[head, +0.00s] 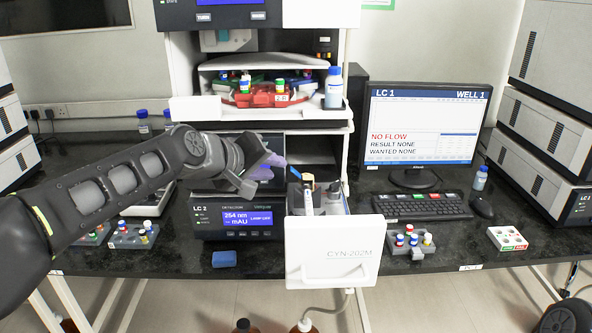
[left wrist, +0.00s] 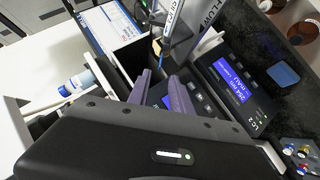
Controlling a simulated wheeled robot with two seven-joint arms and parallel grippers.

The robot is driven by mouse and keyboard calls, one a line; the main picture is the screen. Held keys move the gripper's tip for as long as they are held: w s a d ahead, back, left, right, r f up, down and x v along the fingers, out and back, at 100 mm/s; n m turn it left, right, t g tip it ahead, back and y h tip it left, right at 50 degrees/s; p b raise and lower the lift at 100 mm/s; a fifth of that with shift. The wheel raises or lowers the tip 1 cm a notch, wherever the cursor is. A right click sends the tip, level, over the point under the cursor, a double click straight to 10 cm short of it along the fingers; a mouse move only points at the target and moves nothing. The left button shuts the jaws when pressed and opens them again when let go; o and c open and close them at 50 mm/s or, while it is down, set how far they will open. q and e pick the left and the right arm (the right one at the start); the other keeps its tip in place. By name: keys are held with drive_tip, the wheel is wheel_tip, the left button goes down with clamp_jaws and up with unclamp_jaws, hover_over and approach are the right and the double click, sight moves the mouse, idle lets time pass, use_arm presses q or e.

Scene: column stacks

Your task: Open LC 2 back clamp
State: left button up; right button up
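The LC 2 unit (head: 238,217) stands at the middle of the bench; its display also shows in the left wrist view (left wrist: 230,80). To its right is a pulled-out column drawer with a white front (head: 333,252) marked CYN-202M. An upright column with a white label (head: 308,203) stands in it, with blue and orange parts near its top. I cannot make out the back clamp or its state. My left gripper (head: 275,160) is above the LC 2 unit, behind and left of the column. In the left wrist view its two purple fingers (left wrist: 158,78) are apart, with nothing seen between them.
An autosampler with a red vial tray (head: 262,95) is above. A bottle (head: 333,87) stands on its ledge. A monitor (head: 421,125), keyboard (head: 421,207) and vial rack (head: 411,243) are to the right. A blue block (head: 224,259) lies before the LC 2 unit.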

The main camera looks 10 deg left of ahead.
sight(302, 179)
use_arm(q)
drive_tip(key=shift+w+d+f, duration=0.1)
drive_tip(key=shift+d, duration=0.05)
drive_tip(key=p+x, duration=0.2)
drive_tip(key=x, duration=0.5)
drive_tip(key=shift+w+f, duration=0.15)
drive_tip(key=shift+w, duration=0.1)
clamp_jaws()
idle(1.2)
